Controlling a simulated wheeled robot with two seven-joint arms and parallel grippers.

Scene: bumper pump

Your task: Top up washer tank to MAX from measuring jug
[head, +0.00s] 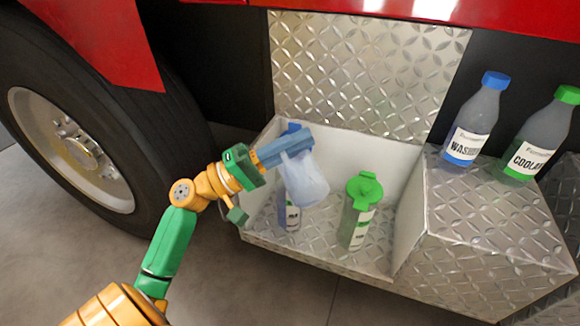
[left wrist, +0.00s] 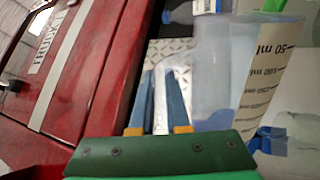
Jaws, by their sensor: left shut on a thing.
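My left gripper (head: 300,140) is shut on the measuring jug (head: 306,182), a translucent pale-blue vessel held in the air above the open tray. The jug looks tilted in the head view. In the left wrist view the jug (left wrist: 228,70) shows ml marks, beside the gripper's blue fingers (left wrist: 158,100). The washer tank (head: 291,217) stands in the tray behind and below the jug, mostly hidden. Something blue at its top (head: 292,127) shows behind the fingers. Its liquid level and MAX mark cannot be made out. My right gripper is not in view.
A tank with a green lid (head: 364,190) stands right of the washer tank in the metal tray (head: 325,262). A washer bottle (head: 476,120) and a coolant bottle (head: 543,135) stand on the raised step at right. A large tyre (head: 85,120) is at left.

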